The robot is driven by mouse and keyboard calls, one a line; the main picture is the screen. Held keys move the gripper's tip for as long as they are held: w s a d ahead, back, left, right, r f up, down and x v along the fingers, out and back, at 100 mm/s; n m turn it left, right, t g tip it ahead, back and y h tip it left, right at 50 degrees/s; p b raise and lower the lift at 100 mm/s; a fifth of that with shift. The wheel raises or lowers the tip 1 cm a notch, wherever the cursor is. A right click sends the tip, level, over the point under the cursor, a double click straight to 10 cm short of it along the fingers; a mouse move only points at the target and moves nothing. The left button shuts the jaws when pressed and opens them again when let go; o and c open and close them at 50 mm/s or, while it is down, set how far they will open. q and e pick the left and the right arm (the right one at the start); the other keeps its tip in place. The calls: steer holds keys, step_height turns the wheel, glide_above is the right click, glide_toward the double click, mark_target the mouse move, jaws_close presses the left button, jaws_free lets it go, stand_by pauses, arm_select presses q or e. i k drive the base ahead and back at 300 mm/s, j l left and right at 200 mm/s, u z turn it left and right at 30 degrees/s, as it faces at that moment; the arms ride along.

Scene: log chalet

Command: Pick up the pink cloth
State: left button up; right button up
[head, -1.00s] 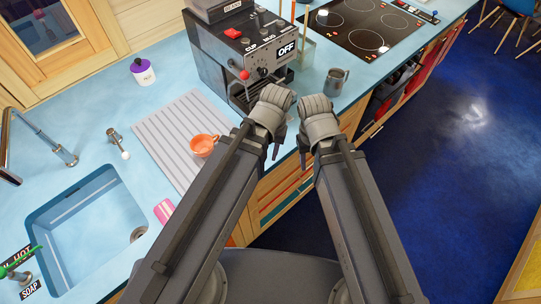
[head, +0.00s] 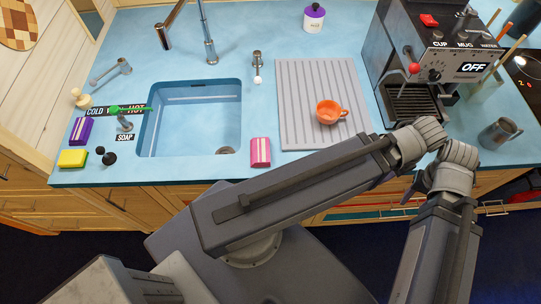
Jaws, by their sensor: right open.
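The pink cloth (head: 260,152) is a small folded piece with pale stripes. It lies on the blue counter near the front edge, between the sink and the grey drying mat. My right gripper (head: 412,190) is open and empty, by the counter's front edge below the coffee machine, well to the right of the cloth. My left arm reaches across the picture to the same spot. Its wrist is close beside the right one, and its fingers are mostly hidden, so their state is unclear. Neither gripper touches the cloth.
The sink (head: 195,118) is left of the cloth. The ribbed mat (head: 300,90) holds an orange cup (head: 331,112). The coffee machine (head: 400,55) and a grey mug (head: 499,133) stand at right. A purple cloth (head: 80,131) and a yellow sponge (head: 73,158) lie at far left.

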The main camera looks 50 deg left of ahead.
mark_target(259, 147)
steer(key=j+u, duration=0.1)
steer(key=u, duration=0.75)
steer(key=j+u, duration=0.15)
steer(key=u, duration=0.25)
steer(key=i+u, duration=0.1)
steer(key=u, duration=0.3)
